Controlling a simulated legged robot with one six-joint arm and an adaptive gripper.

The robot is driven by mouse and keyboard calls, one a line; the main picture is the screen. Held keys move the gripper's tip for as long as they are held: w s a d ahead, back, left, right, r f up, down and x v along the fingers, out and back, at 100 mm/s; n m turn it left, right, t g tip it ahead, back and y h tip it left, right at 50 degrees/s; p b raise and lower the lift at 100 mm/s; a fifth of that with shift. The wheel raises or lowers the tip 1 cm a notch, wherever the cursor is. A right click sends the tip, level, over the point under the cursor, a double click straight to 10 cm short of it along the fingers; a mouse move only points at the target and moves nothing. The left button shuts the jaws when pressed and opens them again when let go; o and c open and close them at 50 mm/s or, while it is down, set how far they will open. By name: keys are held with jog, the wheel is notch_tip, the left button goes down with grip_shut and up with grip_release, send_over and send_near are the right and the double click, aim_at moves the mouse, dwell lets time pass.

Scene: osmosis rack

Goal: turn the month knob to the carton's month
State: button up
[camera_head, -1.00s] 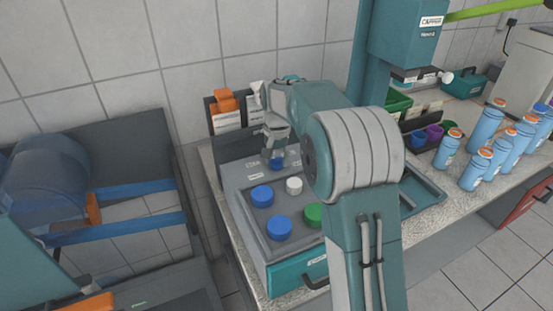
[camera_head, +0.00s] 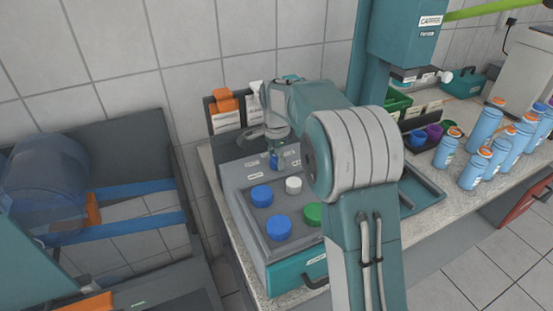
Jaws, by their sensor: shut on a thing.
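My gripper (camera_head: 276,155) points down at the sloped back panel of a grey console (camera_head: 235,172). It is shut on a small blue knob (camera_head: 275,161), which is mostly hidden between the fingers. Small white labels (camera_head: 252,163) sit on the panel beside it, too small to read. I cannot make out a carton or its printed month; my arm covers part of the console's right side.
Caps lie on the console's tray: two blue (camera_head: 279,227), one white (camera_head: 293,185) and one green (camera_head: 313,214). Orange-capped blue bottles (camera_head: 474,166) stand on the counter at right. A teal capper column (camera_head: 400,40) rises behind my arm. Orange-topped pouches (camera_head: 226,112) stand by the wall.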

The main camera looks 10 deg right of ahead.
aim_at(274, 157)
jog(key=shift+a+f+m, duration=0.1)
jog(key=shift+f+m, duration=0.05)
jog(key=shift+m, duration=0.45)
jog(key=o, duration=1.2)
jog(key=shift+a, duration=0.1)
jog(key=shift+c, duration=0.2)
notch_tip(274, 157, up, 12)
jog(key=shift+w, duration=0.1)
